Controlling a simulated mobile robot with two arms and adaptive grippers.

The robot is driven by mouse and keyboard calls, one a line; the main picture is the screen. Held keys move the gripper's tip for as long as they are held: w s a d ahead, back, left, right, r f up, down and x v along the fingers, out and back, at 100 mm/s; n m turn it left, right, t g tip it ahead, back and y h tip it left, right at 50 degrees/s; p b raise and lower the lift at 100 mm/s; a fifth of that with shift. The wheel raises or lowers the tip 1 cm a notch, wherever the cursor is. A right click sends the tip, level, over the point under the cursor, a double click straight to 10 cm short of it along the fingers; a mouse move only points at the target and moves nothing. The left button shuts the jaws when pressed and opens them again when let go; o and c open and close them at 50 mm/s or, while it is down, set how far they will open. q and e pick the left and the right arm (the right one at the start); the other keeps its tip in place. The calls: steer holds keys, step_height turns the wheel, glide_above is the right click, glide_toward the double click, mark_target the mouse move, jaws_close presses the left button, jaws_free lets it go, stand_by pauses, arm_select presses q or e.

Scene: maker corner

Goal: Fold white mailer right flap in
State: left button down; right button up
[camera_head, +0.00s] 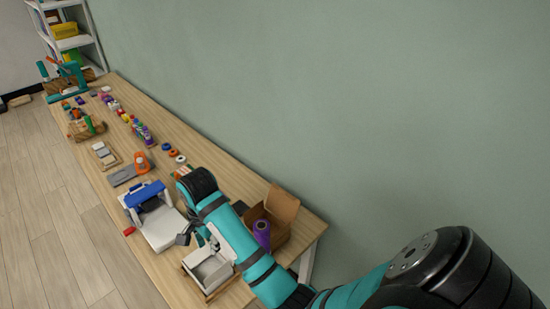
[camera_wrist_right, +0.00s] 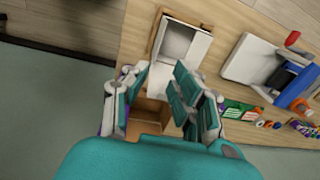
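The white mailer (camera_head: 208,270) is an open box with a grey inside, near the front edge at the near end of the bench. In the right wrist view the white mailer (camera_wrist_right: 181,40) lies beyond my fingertips, with a white panel standing out along one side. I cannot tell which flaps are folded. My right gripper (camera_head: 187,235) is close to the mailer in the head view, partly hidden by my arm. My left gripper is not in view.
The mailer sits on a wooden tray (camera_wrist_right: 155,36). An open cardboard box (camera_head: 281,207) and a purple roll (camera_head: 262,231) stand at the back right. A white machine with a blue top (camera_head: 150,195) is left of the mailer. Several small items line the bench further away.

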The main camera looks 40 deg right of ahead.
steer(key=s+f+n+t+b, duration=0.1)
steer(key=s+f+n, duration=0.5)
steer(key=s+n, duration=0.3)
steer(key=s+f+n+t+b, duration=0.1)
steer(key=s+f+n, duration=0.55)
steer(key=s, duration=0.35)
steer(key=s+f+n+b, duration=0.1)
steer(key=s+f+n, duration=0.1)
steer(key=f, duration=0.8)
steer(key=s+f+n+b, duration=0.2)
steer(key=s+f, duration=0.1)
steer(key=f, duration=0.7)
steer(key=shift+s+f+g, duration=0.25)
steer(key=shift+f+g, duration=0.05)
steer(key=shift+f, duration=0.05)
steer(key=shift+a, duration=0.1)
